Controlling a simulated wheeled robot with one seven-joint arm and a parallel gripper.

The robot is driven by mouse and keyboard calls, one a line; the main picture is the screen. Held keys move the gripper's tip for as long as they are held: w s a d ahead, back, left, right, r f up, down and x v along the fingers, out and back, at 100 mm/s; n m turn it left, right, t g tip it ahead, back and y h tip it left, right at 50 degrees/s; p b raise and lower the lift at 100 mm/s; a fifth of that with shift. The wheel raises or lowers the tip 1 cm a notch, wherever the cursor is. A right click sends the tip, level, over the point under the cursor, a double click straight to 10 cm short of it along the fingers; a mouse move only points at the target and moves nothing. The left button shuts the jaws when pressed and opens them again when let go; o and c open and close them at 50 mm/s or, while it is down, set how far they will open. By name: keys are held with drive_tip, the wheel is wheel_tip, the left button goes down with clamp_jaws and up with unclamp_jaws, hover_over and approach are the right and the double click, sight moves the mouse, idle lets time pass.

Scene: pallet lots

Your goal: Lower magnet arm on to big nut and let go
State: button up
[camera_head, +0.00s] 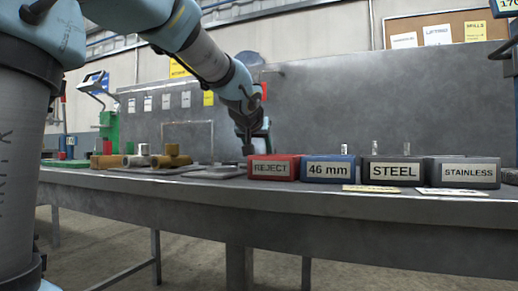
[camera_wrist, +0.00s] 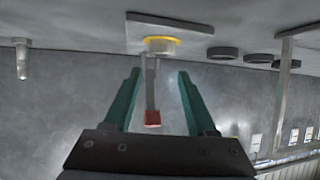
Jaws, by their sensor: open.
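In the wrist view, my gripper (camera_wrist: 159,72) has its two green fingers spread apart. A thin grey arm with a red block at its end (camera_wrist: 152,118) shows in the gap between them, with no finger visibly touching it; it looks like the magnet arm. It leads to a pale round part with a yellow rim (camera_wrist: 161,44) by a flat plate (camera_wrist: 170,22). In the head view, my gripper (camera_head: 248,150) points down low over the bench, left of the REJECT bin. I cannot pick out the big nut with certainty.
Brass fittings (camera_head: 171,156) lie left. Dark rings (camera_wrist: 222,53) and a post (camera_wrist: 281,95) show in the wrist view.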

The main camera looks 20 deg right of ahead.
drive_tip(key=p+v, duration=0.1)
drive_tip(key=v, duration=0.9)
drive_tip(key=shift+p, duration=0.3)
drive_tip(key=shift+s, duration=0.15)
